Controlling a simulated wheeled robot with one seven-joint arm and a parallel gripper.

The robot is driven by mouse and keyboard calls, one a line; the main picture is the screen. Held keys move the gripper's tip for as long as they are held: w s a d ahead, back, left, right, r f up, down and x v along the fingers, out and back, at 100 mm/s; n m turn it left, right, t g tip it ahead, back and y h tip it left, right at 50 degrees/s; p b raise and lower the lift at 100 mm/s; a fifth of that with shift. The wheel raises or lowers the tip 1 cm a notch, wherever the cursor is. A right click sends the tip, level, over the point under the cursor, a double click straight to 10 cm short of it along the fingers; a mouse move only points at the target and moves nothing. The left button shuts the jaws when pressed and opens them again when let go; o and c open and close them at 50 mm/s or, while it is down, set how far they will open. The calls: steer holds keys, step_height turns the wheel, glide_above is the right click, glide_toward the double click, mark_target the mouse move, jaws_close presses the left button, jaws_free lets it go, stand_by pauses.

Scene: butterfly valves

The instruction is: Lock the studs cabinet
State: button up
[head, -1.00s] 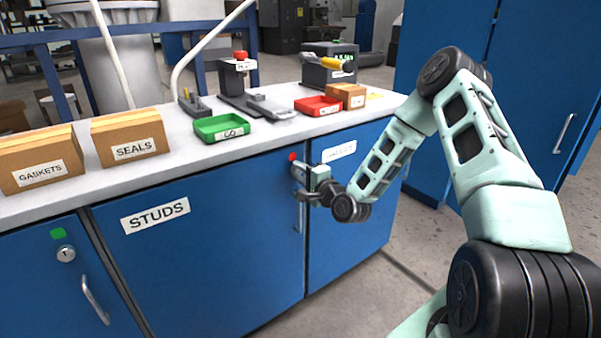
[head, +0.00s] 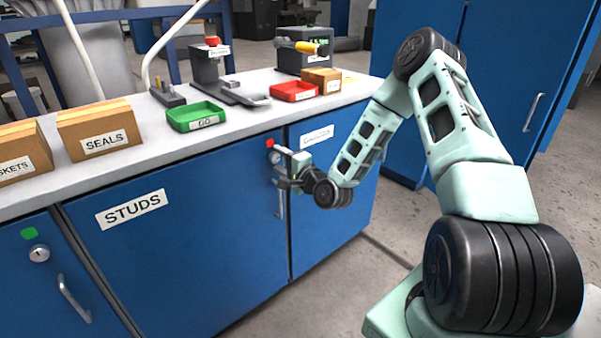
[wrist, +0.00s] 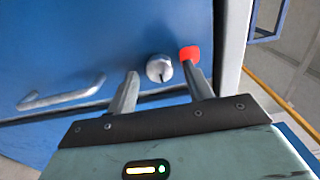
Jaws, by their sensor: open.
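The studs cabinet (head: 190,245) is a blue door labelled STUDS under the bench top, and it looks closed. Its round silver lock knob (wrist: 160,68) has a dark slot mark, and a red marker (wrist: 190,53) sits beside it. In the head view the knob (head: 274,157) and the red marker (head: 270,143) are at the door's upper right. The door handle (wrist: 62,93) is to the left in the wrist view. My gripper (wrist: 160,84) is open, its fingers on either side of the knob's near side; contact cannot be told. In the head view my gripper (head: 279,168) partly hides the handle.
The left cabinet has a lock (head: 39,253) with a green marker (head: 29,233). The bench top holds a SEALS box (head: 100,130), a green tray (head: 195,117), a red tray (head: 293,91) and a small cardboard box (head: 321,81). Grey floor lies open in front.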

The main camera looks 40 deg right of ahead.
steer(key=s+p, duration=0.2)
steer(key=s, duration=1.4)
steer(key=shift+s+d, duration=0.2)
steer(key=shift+d, duration=0.05)
